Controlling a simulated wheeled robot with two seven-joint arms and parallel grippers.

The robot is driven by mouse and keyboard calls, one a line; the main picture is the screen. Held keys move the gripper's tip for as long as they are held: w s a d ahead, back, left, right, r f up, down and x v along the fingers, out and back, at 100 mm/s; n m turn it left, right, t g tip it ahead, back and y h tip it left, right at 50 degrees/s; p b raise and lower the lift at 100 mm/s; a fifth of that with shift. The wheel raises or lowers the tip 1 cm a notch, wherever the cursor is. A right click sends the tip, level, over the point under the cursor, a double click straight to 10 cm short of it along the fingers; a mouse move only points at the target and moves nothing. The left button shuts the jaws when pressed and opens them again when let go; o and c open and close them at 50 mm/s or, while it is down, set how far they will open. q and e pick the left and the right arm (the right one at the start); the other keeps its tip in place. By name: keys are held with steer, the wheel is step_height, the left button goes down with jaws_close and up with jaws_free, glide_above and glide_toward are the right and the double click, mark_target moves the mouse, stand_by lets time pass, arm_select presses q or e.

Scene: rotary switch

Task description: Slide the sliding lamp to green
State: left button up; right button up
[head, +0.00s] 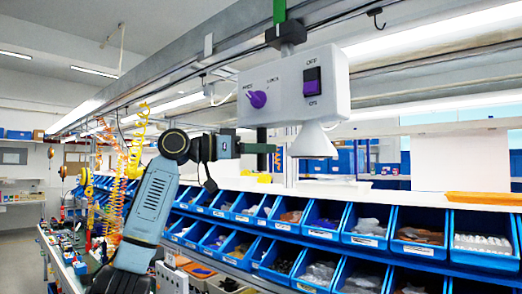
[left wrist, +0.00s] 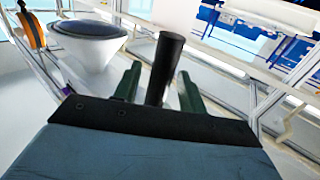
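The sliding lamp (head: 294,87) hangs from the overhead rail (head: 225,60). It is a pale box with a purple knob, a purple rocker switch and a white cone shade (head: 313,142) underneath. A green marker (head: 279,10) stands at the rail, right by the lamp's dark mount (head: 286,33). A black upright handle (head: 262,134) hangs below the box. My left gripper (head: 268,148) is at this handle. In the left wrist view its green fingers (left wrist: 158,88) stand apart on either side of the black handle (left wrist: 166,55), with visible gaps. My right gripper is not in view.
Rows of blue bins (head: 370,228) with parts stand below and behind the lamp. A pale strip (head: 208,45) hangs at the rail farther left, and a black hook (head: 376,16) is at the upper right. Yellow coiled hoses (head: 135,140) hang at the left.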

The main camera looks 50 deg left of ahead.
arm_select(q)
steer(key=b+v, duration=0.4)
steer(key=v, duration=0.9)
steer(key=shift+s, duration=0.2)
steer(key=shift+a+f, duration=0.1)
